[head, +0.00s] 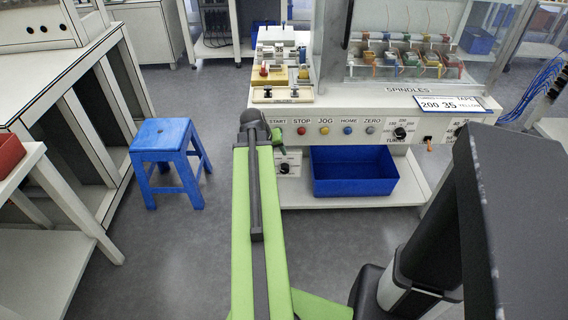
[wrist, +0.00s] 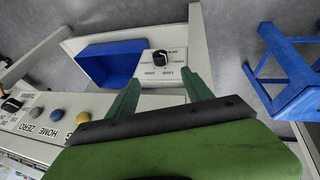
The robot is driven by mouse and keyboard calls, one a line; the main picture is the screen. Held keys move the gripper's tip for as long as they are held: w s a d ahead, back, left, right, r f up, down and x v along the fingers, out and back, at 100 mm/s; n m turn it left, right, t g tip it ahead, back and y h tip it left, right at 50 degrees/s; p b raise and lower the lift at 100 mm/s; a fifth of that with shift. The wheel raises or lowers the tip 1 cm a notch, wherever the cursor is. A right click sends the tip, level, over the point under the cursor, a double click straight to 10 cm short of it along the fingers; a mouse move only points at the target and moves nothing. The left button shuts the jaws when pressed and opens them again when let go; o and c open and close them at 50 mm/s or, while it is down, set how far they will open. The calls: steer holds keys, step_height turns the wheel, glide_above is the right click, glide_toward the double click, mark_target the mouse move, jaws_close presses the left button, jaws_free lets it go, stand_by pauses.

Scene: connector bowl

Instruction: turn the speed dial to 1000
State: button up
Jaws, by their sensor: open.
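The speed dial appears to be the black knob (wrist: 160,57) on a small white panel in the wrist view. Printed labels ring it, too small and turned to read. The same knob shows in the head view (head: 286,168) on the low panel under the START button, just right of my arm. My gripper (wrist: 160,77) is open in the wrist view, with its two green fingers spread on either side of the panel's near edge. The knob lies beyond the fingertips, roughly centred between them, and nothing is held.
A blue bin (head: 352,188) stands on the shelf right of the dial panel. Above is a row of buttons, with the TURNS dial (head: 399,132) at its right. A blue stool (head: 167,145) stands left of my arm, with open floor around it.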

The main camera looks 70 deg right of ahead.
mark_target(284, 169)
steer(key=b+x, duration=1.6)
steer(key=x, duration=0.1)
steer(key=shift+s+f, duration=0.1)
steer(key=shift+f, duration=0.3)
steer(key=shift+r, duration=0.15)
